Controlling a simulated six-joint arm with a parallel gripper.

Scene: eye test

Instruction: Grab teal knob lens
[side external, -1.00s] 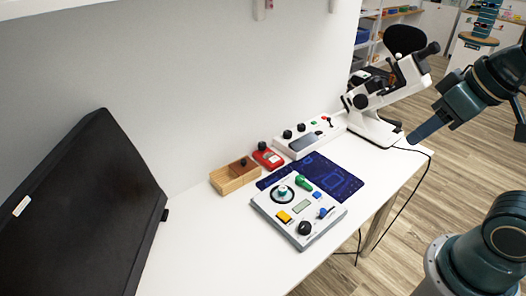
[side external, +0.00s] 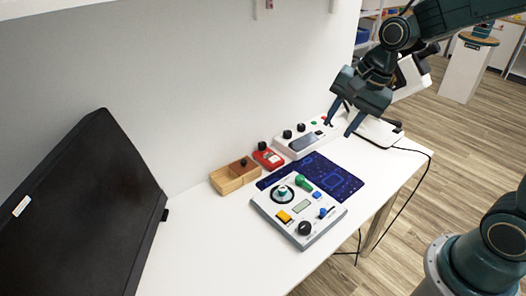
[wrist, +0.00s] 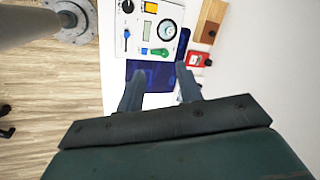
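A small teal knob (side external: 282,191) stands at the middle of a round, dark-rimmed disc that looks like the lens. It is on the upper left part of a white control panel (side external: 263,206). In the wrist view the round piece (wrist: 167,30) shows near the panel's right edge. My gripper (side external: 342,118) is open and empty, in the air near the right end of the blue mat, up and to the right of the knob. In the wrist view my gripper's fingers (wrist: 159,72) are spread apart with nothing held between them.
The panel also carries a green handle (side external: 303,182), a yellow button (side external: 284,216) and a black knob (side external: 304,228). A blue mat (side external: 345,183), wooden box (side external: 228,184), red device (side external: 268,158) and white console (side external: 288,149) are close by. A black screen (side external: 85,215) stands left. Front table is clear.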

